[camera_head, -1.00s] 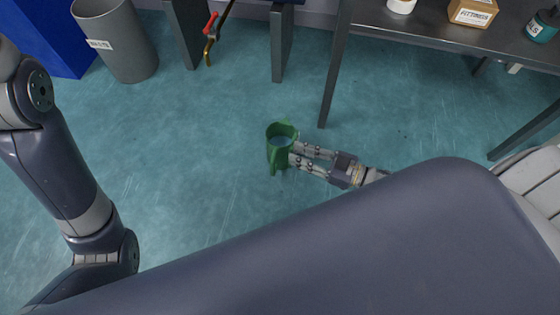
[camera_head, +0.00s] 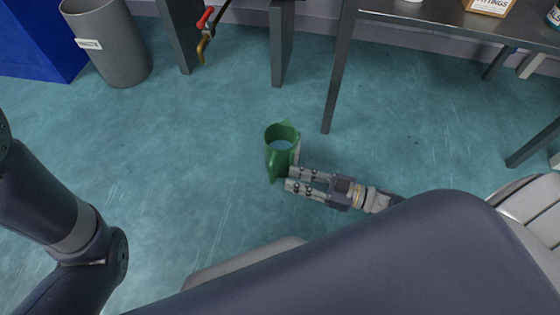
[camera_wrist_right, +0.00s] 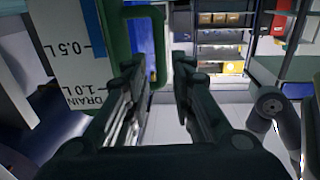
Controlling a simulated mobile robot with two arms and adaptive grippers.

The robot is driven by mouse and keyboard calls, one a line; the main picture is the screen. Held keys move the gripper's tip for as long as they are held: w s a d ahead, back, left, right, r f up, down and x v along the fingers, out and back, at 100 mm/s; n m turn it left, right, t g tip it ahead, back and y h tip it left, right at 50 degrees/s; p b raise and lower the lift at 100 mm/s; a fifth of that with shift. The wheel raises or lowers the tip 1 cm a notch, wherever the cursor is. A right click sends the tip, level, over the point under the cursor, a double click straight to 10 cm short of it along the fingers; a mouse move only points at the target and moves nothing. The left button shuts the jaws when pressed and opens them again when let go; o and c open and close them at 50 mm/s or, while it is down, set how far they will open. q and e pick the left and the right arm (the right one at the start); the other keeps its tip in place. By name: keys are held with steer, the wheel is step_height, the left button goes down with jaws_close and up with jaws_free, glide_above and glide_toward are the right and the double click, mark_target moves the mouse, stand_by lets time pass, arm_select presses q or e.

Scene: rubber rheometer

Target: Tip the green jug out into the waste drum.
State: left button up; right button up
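The grey waste drum (camera_head: 110,45) stands at the upper left. My left gripper is out of view.
A blue box (camera_head: 40,40) stands left of the drum. A dark table (camera_head: 440,17) with a few containers is at upper right. A red-handled valve (camera_head: 205,20) hangs near the bench legs. Open teal floor lies between jug and drum.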

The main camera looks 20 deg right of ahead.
mark_target(271, 173)
steer(key=b+x, duration=0.1)
steer(key=x, duration=0.1)
steer(key=b+x, duration=0.1)
steer(key=x, duration=0.1)
steer(key=b+x, duration=0.1)
steer(key=x, duration=0.2)
steer(key=shift+f+b, duration=0.35)
steer(key=shift+f, duration=0.05)
steer(key=shift+w+a+r, duration=0.15)
steer(key=shift+w+a, duration=0.05)
steer(key=shift+a, duration=0.05)
jaws_close()
steer(key=shift+r, duration=0.2)
